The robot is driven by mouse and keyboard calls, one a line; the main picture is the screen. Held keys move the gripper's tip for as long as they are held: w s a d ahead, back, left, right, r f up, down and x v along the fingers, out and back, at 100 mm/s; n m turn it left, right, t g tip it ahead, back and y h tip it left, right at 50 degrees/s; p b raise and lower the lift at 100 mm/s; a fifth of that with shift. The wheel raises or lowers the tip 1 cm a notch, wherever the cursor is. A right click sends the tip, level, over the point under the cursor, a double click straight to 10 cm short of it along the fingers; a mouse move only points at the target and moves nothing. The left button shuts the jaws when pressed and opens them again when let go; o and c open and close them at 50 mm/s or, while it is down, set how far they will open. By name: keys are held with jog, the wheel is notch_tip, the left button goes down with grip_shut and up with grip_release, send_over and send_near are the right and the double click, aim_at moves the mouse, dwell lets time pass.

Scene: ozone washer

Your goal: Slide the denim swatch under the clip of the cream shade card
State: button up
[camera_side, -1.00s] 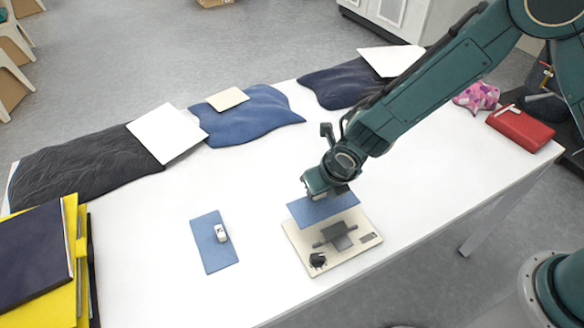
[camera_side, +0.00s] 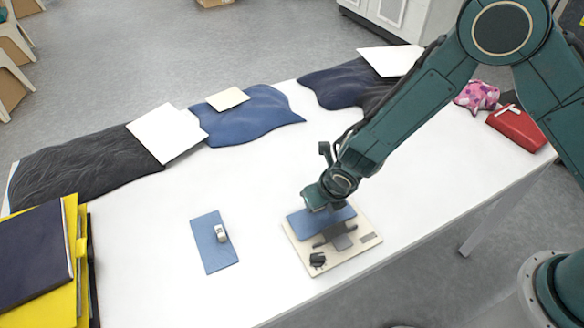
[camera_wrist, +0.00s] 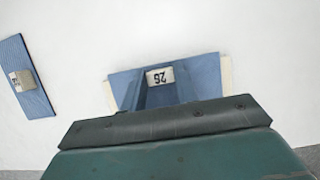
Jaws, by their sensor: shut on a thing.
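My gripper (camera_side: 322,205) is shut on a blue denim swatch (camera_side: 337,221), over the back part of the cream shade card (camera_side: 340,259). The swatch looks level with the card and close above or on it. Its front edge is beside the dark grey clip (camera_side: 334,235); I cannot tell whether it is under the clip. In the wrist view, the held swatch (camera_wrist: 205,75) carries a white tag (camera_wrist: 160,76) reading 26, and cream card edges (camera_wrist: 226,78) show on both sides.
Another blue swatch with a white tag (camera_side: 208,250) lies to the left on the white table (camera_side: 150,230). Folded fabrics (camera_side: 250,118) line the back; a red case (camera_side: 521,128) lies at right.

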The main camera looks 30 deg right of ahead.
jog(key=shift+f, duration=0.1)
jog(key=o, duration=1)
jog(key=shift+v, duration=6.95)
